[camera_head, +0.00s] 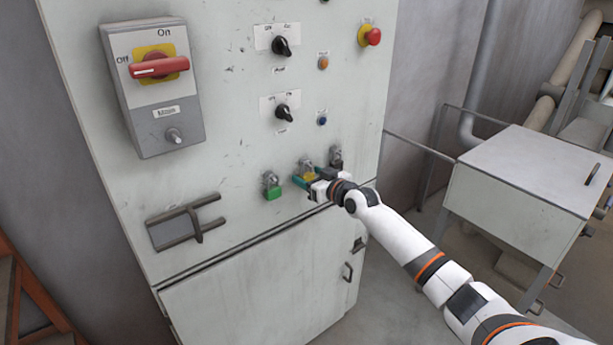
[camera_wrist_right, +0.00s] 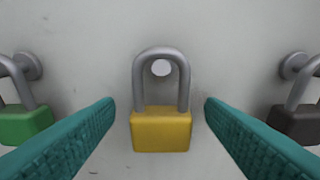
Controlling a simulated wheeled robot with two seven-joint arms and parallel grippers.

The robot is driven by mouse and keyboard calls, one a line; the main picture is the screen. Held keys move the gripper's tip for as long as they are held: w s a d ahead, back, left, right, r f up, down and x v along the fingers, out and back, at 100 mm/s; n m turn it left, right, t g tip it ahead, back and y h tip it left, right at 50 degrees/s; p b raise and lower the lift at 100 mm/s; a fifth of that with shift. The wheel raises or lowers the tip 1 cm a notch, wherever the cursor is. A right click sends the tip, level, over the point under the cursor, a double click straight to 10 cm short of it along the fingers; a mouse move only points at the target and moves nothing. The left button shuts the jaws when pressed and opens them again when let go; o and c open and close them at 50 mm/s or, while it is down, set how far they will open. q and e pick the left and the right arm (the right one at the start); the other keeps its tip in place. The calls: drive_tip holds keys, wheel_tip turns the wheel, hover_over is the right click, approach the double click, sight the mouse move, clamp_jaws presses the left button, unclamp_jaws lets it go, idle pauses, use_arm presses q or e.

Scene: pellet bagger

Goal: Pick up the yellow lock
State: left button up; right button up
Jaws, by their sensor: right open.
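The yellow lock (camera_head: 308,174) hangs on the front of the grey cabinet, between a green lock and a black lock. In the right wrist view the yellow lock (camera_wrist_right: 161,130) hangs upright by its grey shackle on a round peg. My right gripper (camera_head: 304,178) is at the yellow lock in the head view. In the wrist view its teal fingers (camera_wrist_right: 160,105) are open, one on each side of the lock, with a gap on both sides. My left gripper is not in view.
The green lock (camera_head: 272,190) hangs to the left and the black lock (camera_head: 336,161) to the right, close to my fingers. The cabinet (camera_head: 230,120) carries a red main switch (camera_head: 158,67), knobs and a bracket (camera_head: 187,222). A grey box (camera_head: 520,190) stands at the right.

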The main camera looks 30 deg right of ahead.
drive_tip(key=c, duration=1.1)
drive_tip(key=shift+r, duration=0.55)
drive_tip(key=shift+s+d+r, duration=0.1)
drive_tip(key=shift+r, duration=0.05)
drive_tip(key=s+d+b, duration=0.1)
drive_tip(key=s+b, duration=0.2)
drive_tip(key=s, duration=1.4)
drive_tip(key=shift+s+d, duration=0.15)
drive_tip(key=shift+s, duration=0.2)
